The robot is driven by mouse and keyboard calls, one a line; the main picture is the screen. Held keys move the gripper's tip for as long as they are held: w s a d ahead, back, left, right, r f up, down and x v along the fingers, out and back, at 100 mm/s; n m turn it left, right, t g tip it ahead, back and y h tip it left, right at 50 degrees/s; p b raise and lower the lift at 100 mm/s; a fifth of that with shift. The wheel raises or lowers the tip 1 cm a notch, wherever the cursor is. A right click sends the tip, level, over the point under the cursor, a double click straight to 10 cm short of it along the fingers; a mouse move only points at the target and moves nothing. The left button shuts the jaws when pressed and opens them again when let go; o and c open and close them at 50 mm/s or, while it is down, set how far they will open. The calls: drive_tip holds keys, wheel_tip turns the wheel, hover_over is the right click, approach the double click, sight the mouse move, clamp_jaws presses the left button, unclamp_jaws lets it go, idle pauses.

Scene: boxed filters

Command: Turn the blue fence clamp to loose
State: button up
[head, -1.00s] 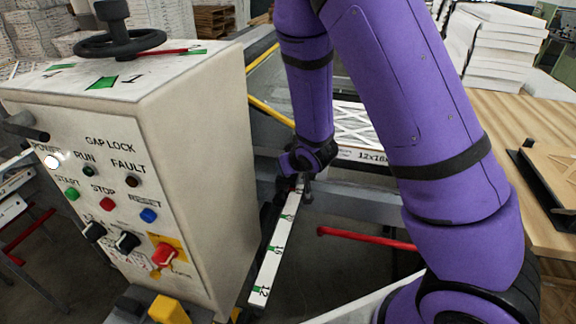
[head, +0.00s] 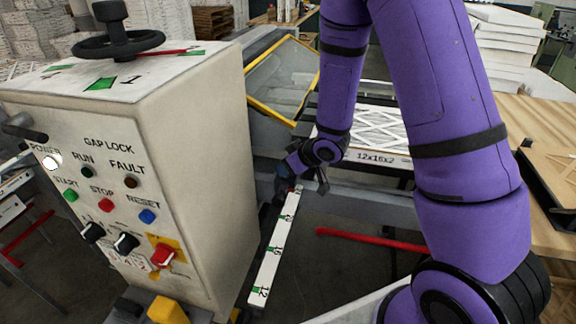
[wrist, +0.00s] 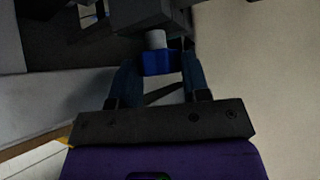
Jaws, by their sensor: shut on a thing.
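The blue fence clamp (wrist: 157,64) shows in the wrist view as a small blue block below a pale round stem, under a dark grey bracket. My gripper (wrist: 160,70) has its two dark fingers on either side of the blue block, shut on it. In the head view my gripper (head: 285,182) is at the far end of the white scale strip (head: 272,250), reaching down and left. The clamp is hard to make out there, and its turn position cannot be read.
A beige control cabinet (head: 185,180) with buttons and a handwheel (head: 118,42) stands close at left. A red bar (head: 370,239) lies right of the strip. A boxed filter (head: 370,135) lies behind my wrist. A wooden table (head: 520,130) is at right.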

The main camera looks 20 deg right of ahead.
drive_tip(key=o, duration=0.9)
drive_tip(key=shift+m+h, duration=0.3)
drive_tip(key=shift+m, duration=0.1)
